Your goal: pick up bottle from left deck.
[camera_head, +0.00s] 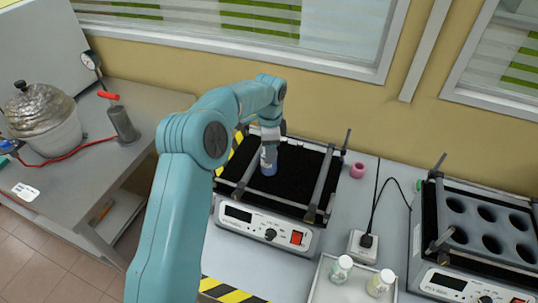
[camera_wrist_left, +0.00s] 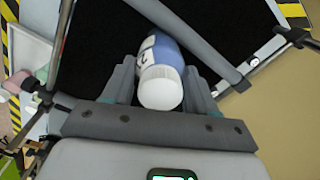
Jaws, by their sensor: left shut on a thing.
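The bottle (camera_head: 268,160) is blue with a white label and stands over the black mat of the left deck (camera_head: 297,160), a shaker with a digital display. My left gripper (camera_head: 269,136) is at the bottle's top, reaching down from above. In the left wrist view the bottle (camera_wrist_left: 165,65) shows its white cap between the two grey fingers of my left gripper (camera_wrist_left: 160,88), which are shut on it. I cannot tell whether the bottle's base touches the mat. My right gripper is in neither view.
Two white-capped bottles (camera_head: 341,268) sit in a white tray (camera_head: 325,292) at the front. A second shaker with round holes (camera_head: 487,213) stands at the right. A pink ring-shaped thing (camera_head: 357,170) and a power socket (camera_head: 363,243) lie between the shakers. The left deck has raised bars.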

